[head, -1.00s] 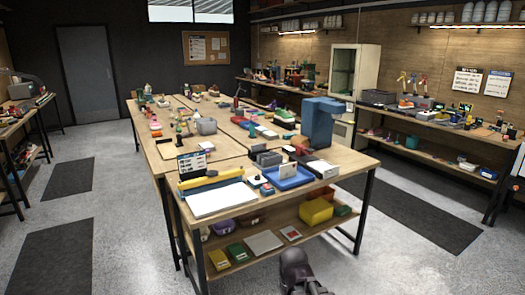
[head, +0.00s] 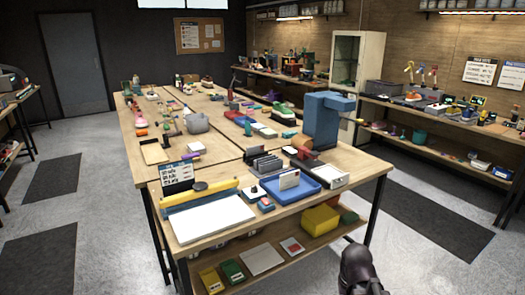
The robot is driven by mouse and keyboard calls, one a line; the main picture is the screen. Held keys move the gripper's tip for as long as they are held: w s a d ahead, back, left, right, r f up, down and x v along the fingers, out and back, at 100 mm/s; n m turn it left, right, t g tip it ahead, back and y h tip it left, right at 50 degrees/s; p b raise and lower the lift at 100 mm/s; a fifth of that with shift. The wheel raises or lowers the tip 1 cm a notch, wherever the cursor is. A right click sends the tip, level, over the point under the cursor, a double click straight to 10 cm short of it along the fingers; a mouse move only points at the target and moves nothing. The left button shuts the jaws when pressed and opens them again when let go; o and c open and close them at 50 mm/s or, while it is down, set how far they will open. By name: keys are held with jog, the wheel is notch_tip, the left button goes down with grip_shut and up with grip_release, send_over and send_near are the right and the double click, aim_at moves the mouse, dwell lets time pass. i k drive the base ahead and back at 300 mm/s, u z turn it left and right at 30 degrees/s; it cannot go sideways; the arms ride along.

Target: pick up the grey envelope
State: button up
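A flat pale-grey rectangle (head: 262,260) lies on the lower shelf of the near table, between a green box and a small white-and-red item. It may be the grey envelope, but it is too small to be sure. A dark part of my arm shows at the bottom right, in front of the table. My gripper's fingers do not show.
The long wooden table (head: 250,228) is crowded with tools and small items. A large white slab (head: 212,220) lies at its near left corner. Yellow box (head: 320,220) and green box (head: 232,270) sit on the lower shelf.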

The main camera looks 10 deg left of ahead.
aim_at(255, 149)
jog(key=u, duration=0.1)
jog(key=i, duration=1.25)
jog(key=u, duration=0.55)
